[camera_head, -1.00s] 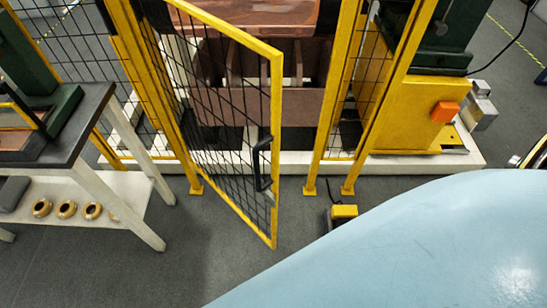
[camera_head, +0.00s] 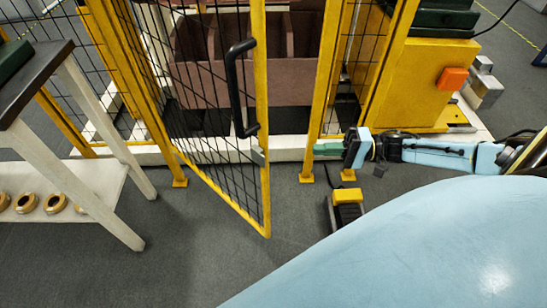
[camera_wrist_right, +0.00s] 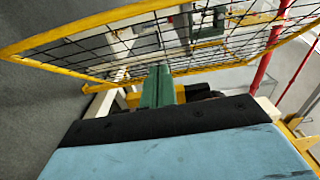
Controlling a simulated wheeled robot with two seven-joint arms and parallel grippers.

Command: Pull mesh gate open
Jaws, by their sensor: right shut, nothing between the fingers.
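The mesh gate (camera_head: 261,110) has a yellow frame with black wire mesh. It stands ajar, its free edge swung out from the post toward me. A black D-shaped handle (camera_head: 237,88) sits near that edge. My right gripper (camera_head: 319,148) comes in from the right, its green fingers pointing left toward the gate. It is shut and empty, apart from the gate and right of its free edge. In the right wrist view, the green fingers (camera_wrist_right: 157,87) lie together in front of the gate's yellow frame (camera_wrist_right: 95,83) and mesh. My left gripper is out of view.
A dark-topped workbench (camera_head: 38,78) with brass rings on its lower shelf stands at the left. A yellow-topped foot pedal (camera_head: 347,196) is on the floor below my right gripper. The yellow gate post (camera_head: 323,95) stands close behind it. Floor before the gate is clear.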

